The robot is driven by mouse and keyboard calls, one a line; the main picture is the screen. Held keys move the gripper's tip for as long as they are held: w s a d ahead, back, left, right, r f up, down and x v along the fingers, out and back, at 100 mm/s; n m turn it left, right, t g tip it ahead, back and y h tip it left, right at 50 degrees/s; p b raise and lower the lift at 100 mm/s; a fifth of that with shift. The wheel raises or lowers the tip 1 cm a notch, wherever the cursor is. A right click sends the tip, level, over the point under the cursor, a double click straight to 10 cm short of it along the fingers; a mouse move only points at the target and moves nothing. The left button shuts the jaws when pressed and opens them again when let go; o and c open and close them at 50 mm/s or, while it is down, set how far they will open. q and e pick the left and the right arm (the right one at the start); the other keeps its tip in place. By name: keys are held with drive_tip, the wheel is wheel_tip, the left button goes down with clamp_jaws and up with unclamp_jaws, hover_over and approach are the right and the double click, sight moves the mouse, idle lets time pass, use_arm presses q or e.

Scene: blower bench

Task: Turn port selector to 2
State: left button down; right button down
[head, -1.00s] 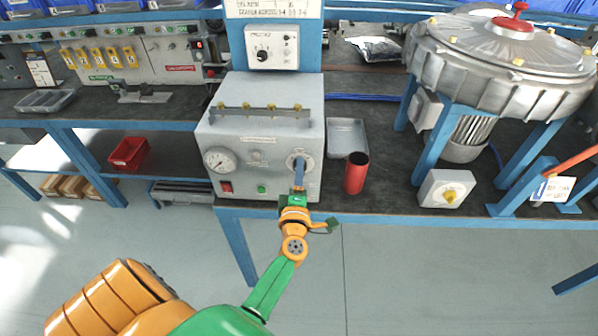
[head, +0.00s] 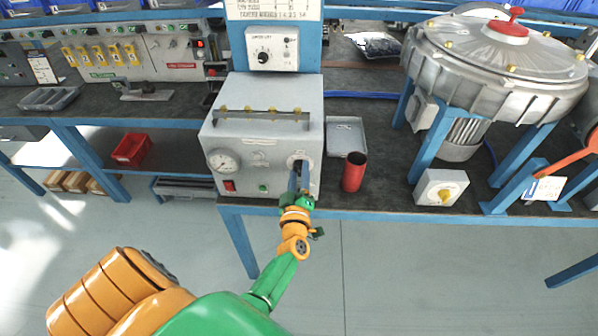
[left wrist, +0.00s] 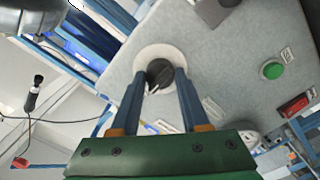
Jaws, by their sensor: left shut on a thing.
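The grey box (head: 262,140) stands on the bench with a round pale dial plate (head: 299,158) at the right of its front. In the left wrist view a dark knob (left wrist: 159,72) sits on that plate. My left gripper (head: 297,176) reaches up to the dial from below, and in the left wrist view its two blue fingers (left wrist: 158,84) are shut on the knob from both sides. The fingers hide most of the dial in the head view, and I cannot read its numbers or pointer. My right gripper is not in view.
A gauge (head: 224,161), a red switch (head: 229,186) and a green button (head: 263,188) are on the same front. A red cup (head: 354,172) and a grey tray (head: 346,138) stand close to its right. A large blower (head: 497,65) is farther right.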

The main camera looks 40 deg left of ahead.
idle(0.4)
use_arm(q)
drive_tip(key=shift+c, duration=2)
unclamp_jaws()
drive_tip(key=p+v, duration=0.2)
drive_tip(key=v, duration=0.5)
drive_tip(key=shift+m, duration=0.3)
